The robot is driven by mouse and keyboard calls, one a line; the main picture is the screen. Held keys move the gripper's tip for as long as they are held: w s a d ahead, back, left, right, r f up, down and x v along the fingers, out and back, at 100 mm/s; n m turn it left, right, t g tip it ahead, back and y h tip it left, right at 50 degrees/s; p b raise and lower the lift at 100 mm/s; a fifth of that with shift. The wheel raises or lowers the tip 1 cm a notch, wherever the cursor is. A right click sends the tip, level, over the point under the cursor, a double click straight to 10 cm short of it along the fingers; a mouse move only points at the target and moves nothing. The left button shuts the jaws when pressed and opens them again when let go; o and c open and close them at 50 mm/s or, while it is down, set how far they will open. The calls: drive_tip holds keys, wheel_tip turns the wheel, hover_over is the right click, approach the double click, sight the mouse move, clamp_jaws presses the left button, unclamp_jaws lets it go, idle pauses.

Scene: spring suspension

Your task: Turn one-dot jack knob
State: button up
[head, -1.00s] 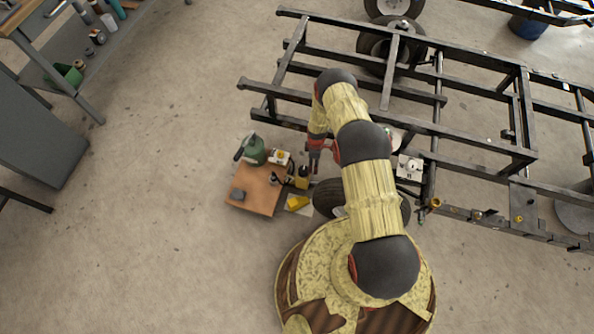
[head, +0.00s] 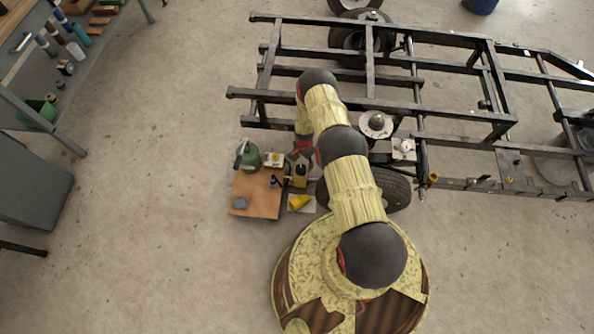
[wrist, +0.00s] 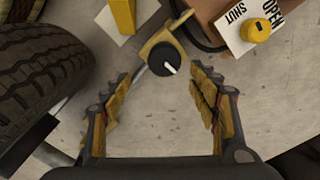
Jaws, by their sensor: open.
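In the wrist view, a black round knob (wrist: 162,60) with a white pointer mark sits on a yellow bracket (wrist: 160,40). No dot marks can be made out on it, so I cannot tell if it is the one-dot knob. My gripper (wrist: 160,78) is open and empty. Its fingers lie to the left and right of the knob, which appears just beyond the fingertips, with no contact visible. In the head view my gripper (head: 299,153) is small, beside the wooden board, and the black knob cannot be made out.
A yellow knob (wrist: 256,31) sits on a white OPEN/SHUT plate (wrist: 237,38), upper right. A yellow handle (wrist: 123,14) stands at the top. A tyre (wrist: 38,85) is close on the left. The head view shows a green can (head: 249,152), wooden board (head: 255,200) and dark chassis frame (head: 440,35).

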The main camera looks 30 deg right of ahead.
sight(301, 168)
drive_tip(key=m, duration=0.4)
drive_tip(key=shift+w+a+r+m, duration=0.1)
drive_tip(key=shift+w+a+m, duration=0.05)
drive_tip(key=shift+a+m, duration=0.25)
drive_tip(key=shift+m, duration=1.1)
drive_tip(key=m, duration=0.4)
wheel_tip(301, 168, down, 8)
drive_tip(key=b, duration=0.3)
drive_tip(key=shift+r, duration=0.1)
drive_tip(key=shift+c, duration=0.8)
drive_tip(key=c, duration=1)
